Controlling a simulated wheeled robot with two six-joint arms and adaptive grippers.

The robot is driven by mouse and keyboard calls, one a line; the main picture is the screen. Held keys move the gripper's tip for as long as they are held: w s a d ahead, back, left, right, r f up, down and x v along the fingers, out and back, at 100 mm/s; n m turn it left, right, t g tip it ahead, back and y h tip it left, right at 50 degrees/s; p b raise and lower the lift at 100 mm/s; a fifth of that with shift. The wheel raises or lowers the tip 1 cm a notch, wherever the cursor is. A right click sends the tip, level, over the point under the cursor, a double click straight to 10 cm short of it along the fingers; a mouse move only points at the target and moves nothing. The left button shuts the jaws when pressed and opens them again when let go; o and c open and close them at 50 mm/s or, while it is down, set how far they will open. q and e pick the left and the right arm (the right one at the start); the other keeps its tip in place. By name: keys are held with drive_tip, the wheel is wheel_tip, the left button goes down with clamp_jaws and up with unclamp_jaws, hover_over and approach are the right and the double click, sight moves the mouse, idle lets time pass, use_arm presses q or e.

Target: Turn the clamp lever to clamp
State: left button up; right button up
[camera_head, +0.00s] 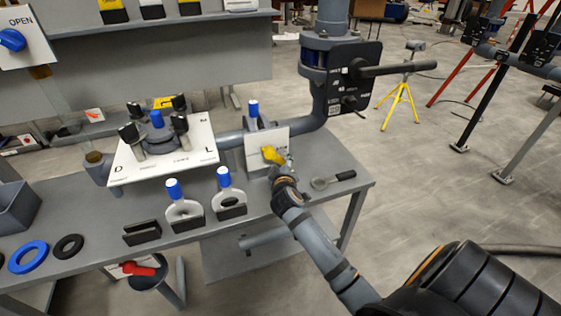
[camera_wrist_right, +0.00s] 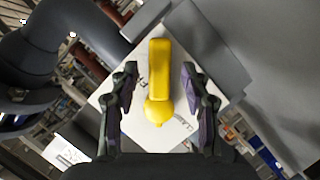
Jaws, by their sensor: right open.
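A yellow lever (camera_head: 271,155) sits on a white plate (camera_head: 252,150) with dark lettering too small to read, at the right part of the bench. In the right wrist view the yellow lever (camera_wrist_right: 159,75) lies between the two fingers of my right gripper (camera_wrist_right: 159,80), with a gap on each side. My right gripper (camera_head: 284,168) is open at the lever, reaching in from the lower right in the head view. It partly hides the plate's right side. My left gripper is in neither view.
A black panel with a long dark handle (camera_head: 398,69) stands behind at the right. A white board with dark knobs (camera_head: 160,150), two blue-topped pieces and a black-handled tool (camera_head: 335,180) are on the grey bench (camera_head: 250,210). A grey pipe runs behind the plate.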

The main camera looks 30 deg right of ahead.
drive_tip(key=shift+x, duration=0.9)
clamp_jaws()
